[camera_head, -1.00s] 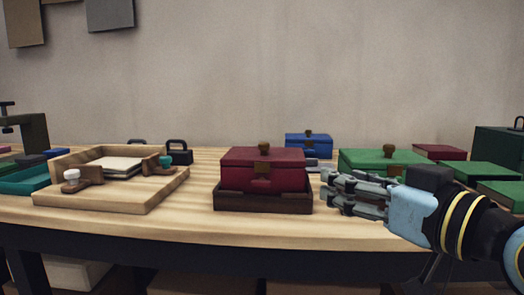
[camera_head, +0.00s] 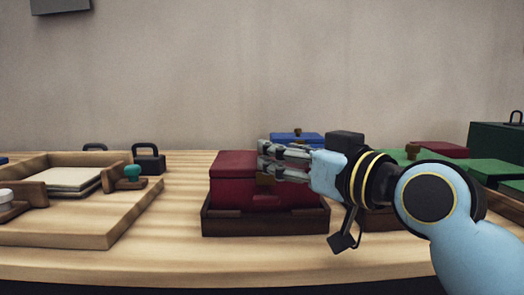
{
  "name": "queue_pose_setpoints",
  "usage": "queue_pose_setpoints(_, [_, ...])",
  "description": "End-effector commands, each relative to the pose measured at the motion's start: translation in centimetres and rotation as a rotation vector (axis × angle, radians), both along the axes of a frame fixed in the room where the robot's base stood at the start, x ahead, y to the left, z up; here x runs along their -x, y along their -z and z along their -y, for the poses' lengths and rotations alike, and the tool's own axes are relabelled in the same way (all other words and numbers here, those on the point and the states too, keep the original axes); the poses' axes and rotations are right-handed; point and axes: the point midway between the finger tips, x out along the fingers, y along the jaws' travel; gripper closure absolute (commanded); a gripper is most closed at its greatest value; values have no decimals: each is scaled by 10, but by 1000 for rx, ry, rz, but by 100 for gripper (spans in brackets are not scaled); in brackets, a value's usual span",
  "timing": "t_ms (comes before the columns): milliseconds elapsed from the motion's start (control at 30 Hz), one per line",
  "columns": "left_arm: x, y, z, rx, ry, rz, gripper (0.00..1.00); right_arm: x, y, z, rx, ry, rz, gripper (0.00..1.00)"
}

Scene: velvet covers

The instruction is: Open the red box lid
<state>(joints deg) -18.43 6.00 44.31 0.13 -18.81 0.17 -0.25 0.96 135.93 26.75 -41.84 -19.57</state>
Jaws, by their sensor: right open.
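The red box (camera_head: 234,181) sits in a dark wooden tray (camera_head: 265,224) on the table, and its lid looks closed. My right gripper (camera_head: 264,158) is open, at the right part of the box's lid and front. Its fingers hide the lid's knob and upper right side. I cannot tell whether the fingers touch the lid. My left gripper is not in view.
A blue box (camera_head: 297,137) stands behind my right gripper. Green boxes (camera_head: 496,172) are at the right, partly behind my arm.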

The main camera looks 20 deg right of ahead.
Motion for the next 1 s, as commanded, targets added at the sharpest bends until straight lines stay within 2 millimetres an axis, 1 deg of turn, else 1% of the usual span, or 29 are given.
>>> queue_pose_setpoints(33, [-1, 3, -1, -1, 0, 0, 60, -11, 1, -3, -4, 1, 2, 52])
queue_pose_setpoints(100, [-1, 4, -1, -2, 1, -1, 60, -23, 1, -7, -4, 0, 1, 52])
queue_pose_setpoints(200, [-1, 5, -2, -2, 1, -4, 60, -38, 1, -12, -3, 0, 1, 52])
queue_pose_setpoints(300, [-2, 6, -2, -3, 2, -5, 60, -47, 1, -15, -1, 1, 1, 52])
queue_pose_setpoints(433, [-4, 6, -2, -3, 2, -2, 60, -53, 0, -17, 0, 0, 0, 52])
queue_pose_setpoints(667, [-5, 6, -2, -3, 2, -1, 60, -53, 0, -17, 0, 0, 0, 52])
queue_pose_setpoints(767, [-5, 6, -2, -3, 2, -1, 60, -53, 0, -17, 0, 0, 0, 64])
queue_pose_setpoints(1000, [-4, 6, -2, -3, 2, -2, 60, -53, 0, -17, 0, 0, 0, 96])
